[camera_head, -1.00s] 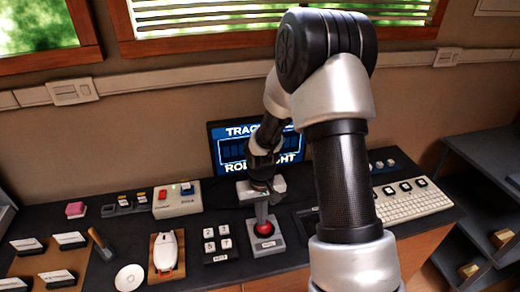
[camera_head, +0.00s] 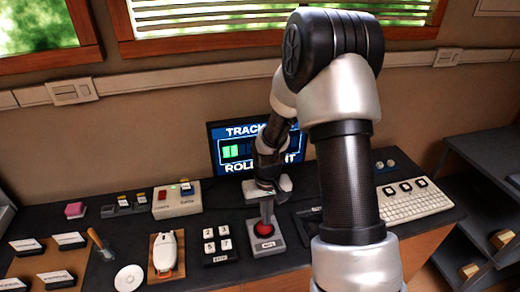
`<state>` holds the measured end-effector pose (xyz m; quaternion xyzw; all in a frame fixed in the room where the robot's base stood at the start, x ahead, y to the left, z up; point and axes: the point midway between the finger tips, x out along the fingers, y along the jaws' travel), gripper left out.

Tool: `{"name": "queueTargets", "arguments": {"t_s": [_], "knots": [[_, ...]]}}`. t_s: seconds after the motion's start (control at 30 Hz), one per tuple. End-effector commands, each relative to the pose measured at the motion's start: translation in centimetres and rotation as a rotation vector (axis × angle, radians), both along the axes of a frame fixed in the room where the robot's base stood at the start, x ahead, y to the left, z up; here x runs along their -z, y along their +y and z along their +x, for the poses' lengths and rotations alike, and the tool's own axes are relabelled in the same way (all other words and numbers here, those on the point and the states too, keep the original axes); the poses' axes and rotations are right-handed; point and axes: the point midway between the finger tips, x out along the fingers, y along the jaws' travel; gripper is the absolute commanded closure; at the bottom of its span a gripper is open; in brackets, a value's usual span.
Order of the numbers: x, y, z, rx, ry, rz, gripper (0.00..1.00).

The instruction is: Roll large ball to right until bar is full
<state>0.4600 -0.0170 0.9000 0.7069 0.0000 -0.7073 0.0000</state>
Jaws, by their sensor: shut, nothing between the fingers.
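The large red ball (camera_head: 264,230) sits in a grey housing with a small label, on the dark counter. My gripper (camera_head: 266,215) points down, shut and empty. Its fingertips are at the top of the ball and look to be touching it, though exact contact is hard to tell. The screen (camera_head: 216,161) stands behind, with "TRACK..." and "ROLL" lettering partly hidden by my arm. The left part of its bar (camera_head: 231,151) is lit green. The bar's middle and right are mostly covered by my arm.
A number keypad (camera_head: 219,244) stands just left of the ball housing, then a white mouse-like device (camera_head: 164,252) on a wooden board. A switch box (camera_head: 178,198) is further back. A white keyboard (camera_head: 412,201) lies to the right, beyond my arm.

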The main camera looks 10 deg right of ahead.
Motion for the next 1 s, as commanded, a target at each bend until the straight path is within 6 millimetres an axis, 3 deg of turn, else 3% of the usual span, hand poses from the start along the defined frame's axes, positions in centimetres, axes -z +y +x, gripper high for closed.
{"name": "queueTargets", "arguments": {"t_s": [0.5, 1.0], "knots": [[0.0, -0.5, 0.0, 0.000, 0.000, 0.000, 1.00], [-1.4, -0.5, 0.0, 0.000, 0.000, 0.000, 1.00]]}}
